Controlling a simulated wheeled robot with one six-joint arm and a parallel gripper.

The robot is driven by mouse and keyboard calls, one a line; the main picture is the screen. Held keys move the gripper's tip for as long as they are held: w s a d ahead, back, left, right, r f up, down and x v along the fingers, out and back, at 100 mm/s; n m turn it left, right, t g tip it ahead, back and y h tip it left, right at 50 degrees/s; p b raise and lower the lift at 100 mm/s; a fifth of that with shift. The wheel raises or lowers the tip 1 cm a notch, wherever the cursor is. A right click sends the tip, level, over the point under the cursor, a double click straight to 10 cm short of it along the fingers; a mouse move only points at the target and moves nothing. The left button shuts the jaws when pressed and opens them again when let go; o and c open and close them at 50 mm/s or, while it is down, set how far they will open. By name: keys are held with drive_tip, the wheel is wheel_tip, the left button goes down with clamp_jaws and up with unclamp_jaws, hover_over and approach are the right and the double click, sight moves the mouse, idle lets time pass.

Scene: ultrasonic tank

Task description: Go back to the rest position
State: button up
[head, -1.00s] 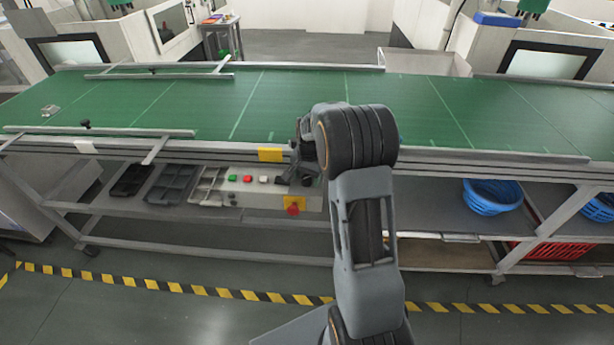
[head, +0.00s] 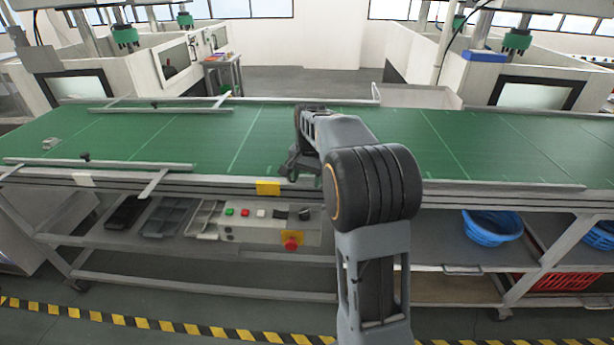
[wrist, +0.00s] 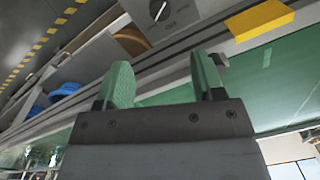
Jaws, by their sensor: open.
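My gripper (head: 290,168) is over the near edge of the green conveyor table, left of my forearm in the head view. In the wrist view its two green-padded fingers (wrist: 165,82) stand apart with nothing between them. The fingers point toward the table's front rail and the control box below it. The head view shows my arm raised, with the elbow in front of the table; it hides part of the belt and rail.
The green belt (head: 200,140) is mostly clear, with a small metallic part (head: 50,143) at far left. Below are a control box (head: 250,228) with a red knob, dark trays (head: 165,215), a blue basket (head: 490,227) and a red crate (head: 560,285). A yellow block (head: 268,187) is on the rail.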

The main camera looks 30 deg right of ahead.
drive_tip(key=shift+r, duration=0.25)
idle(0.4)
drive_tip(key=s+a+n+t, duration=0.1)
drive_tip(key=s+a+n, duration=0.2)
drive_tip(key=s, duration=0.4)
drive_tip(key=s+a+n+t, duration=0.1)
drive_tip(key=s+a+n, duration=0.2)
drive_tip(key=s, duration=0.4)
drive_tip(key=s+a+f+n+t, duration=0.1)
drive_tip(key=s+a+n, duration=0.3)
drive_tip(key=s, duration=0.3)
drive_tip(key=shift+s+a, duration=0.35)
drive_tip(key=shift+a, duration=0.5)
drive_tip(key=shift+f, duration=0.1)
